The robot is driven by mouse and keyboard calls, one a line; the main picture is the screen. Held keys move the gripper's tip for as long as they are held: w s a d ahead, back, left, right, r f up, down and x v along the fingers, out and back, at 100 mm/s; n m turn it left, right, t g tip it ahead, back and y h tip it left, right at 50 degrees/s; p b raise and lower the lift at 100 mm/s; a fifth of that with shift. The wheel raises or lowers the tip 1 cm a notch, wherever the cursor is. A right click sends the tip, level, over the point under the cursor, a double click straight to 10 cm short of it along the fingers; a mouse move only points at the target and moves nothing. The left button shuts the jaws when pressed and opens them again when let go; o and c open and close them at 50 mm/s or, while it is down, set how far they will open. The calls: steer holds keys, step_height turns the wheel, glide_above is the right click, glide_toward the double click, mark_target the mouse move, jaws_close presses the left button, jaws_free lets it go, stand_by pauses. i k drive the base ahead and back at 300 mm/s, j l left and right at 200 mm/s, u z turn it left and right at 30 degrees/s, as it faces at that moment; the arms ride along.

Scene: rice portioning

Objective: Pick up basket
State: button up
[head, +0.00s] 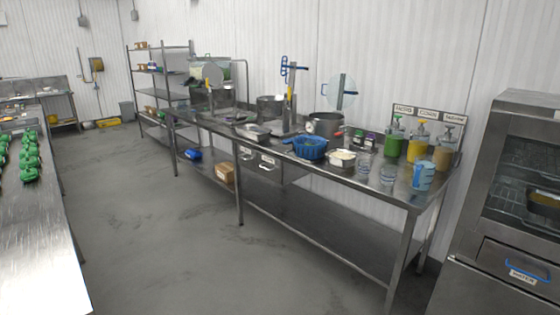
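A blue basket (310,147) with slatted sides stands upright on the long steel table (385,187), near its front edge. Its inside is too small to make out clearly. A second blue container (193,154) lies on the table's lower shelf further left; I cannot tell whether it is a basket. My gripper and arm are not in view.
A white tub (342,158), clear cups (388,174), a blue-and-white jug (423,176) and pump bottles (418,140) stand right of the basket. A steel pot (325,125) is behind it. A steel machine (470,240) stands at right. The floor (190,240) before the table is clear.

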mark_target(307, 147)
steer(key=i+u, duration=0.4)
steer(key=i, duration=1.65)
steer(key=i+j+z, duration=0.1)
steer(key=i+z, duration=0.3)
steer(key=i, duration=0.15)
steer(key=i+j+z, duration=0.25)
steer(key=i+z, duration=0.15)
steer(key=i, duration=0.15)
steer(key=i+j+z, duration=1.05)
steer(key=i+j, duration=0.2)
steer(key=i+j+z, duration=0.2)
steer(key=i+j, duration=0.2)
steer(key=j, duration=0.2)
